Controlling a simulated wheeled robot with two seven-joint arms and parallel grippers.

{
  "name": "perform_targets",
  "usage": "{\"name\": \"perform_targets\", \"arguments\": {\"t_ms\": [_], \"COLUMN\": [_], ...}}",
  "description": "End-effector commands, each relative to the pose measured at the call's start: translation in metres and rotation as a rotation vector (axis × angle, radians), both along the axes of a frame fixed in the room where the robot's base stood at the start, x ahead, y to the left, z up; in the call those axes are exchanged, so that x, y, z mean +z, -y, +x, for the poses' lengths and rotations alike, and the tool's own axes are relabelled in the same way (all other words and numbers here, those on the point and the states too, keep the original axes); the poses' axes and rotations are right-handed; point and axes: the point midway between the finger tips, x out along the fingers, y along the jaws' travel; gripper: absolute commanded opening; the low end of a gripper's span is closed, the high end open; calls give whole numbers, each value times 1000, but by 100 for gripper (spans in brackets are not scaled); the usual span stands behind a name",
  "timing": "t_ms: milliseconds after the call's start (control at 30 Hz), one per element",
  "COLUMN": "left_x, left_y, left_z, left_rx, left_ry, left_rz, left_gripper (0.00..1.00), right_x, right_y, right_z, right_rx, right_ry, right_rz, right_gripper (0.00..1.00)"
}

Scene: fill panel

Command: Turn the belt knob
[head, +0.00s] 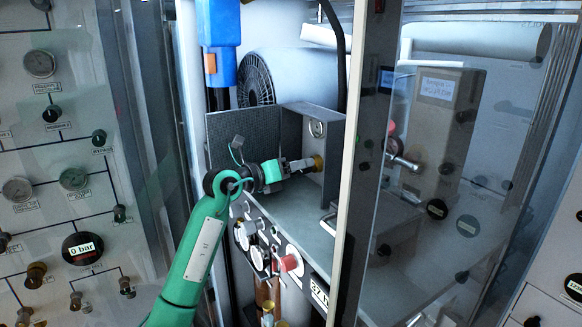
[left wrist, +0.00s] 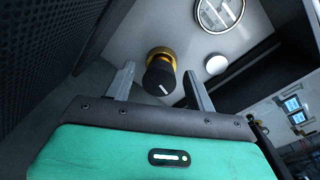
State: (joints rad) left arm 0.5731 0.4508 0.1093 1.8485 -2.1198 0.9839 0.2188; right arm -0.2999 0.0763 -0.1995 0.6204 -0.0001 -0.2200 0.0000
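The knob, taken to be the belt knob, is black with a white mark and a brass collar. In the left wrist view the knob (left wrist: 160,78) sticks out of a grey panel (left wrist: 120,48). In the head view the brass part of the knob (head: 319,162) shows on the inner side wall of an open grey box. My left gripper (head: 305,164) points at it from the left. In the left wrist view my left gripper (left wrist: 158,70) is open, one finger on each side of the knob, with gaps visible. Whether the fingertips reach past its face is unclear. My right gripper is not in view.
A round gauge (head: 317,128) sits above the knob. A silver button (left wrist: 217,65) is beside it in the left wrist view. A clear door with a pale frame (head: 347,170) stands right of the box. Lower down are a red knob (head: 290,263) and gauges.

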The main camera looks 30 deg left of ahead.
Motion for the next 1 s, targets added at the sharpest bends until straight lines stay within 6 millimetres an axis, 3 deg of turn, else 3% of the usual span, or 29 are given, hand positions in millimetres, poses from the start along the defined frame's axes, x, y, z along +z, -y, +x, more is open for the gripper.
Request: {"name": "perform_targets", "arguments": {"t_ms": [367, 800, 1000], "left_x": [-2, -1, 3], "left_y": [-7, -49, -61], "left_z": [-11, -92, -117], "left_rx": [3, 3, 2], "left_ry": [2, 2, 2], "left_rz": [2, 5, 1], "left_gripper": [55, 55, 55], "right_x": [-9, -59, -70], "right_y": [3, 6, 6], "right_z": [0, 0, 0], "right_rx": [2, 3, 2], "right_ry": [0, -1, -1], "right_rz": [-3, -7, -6], "right_gripper": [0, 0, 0]}}
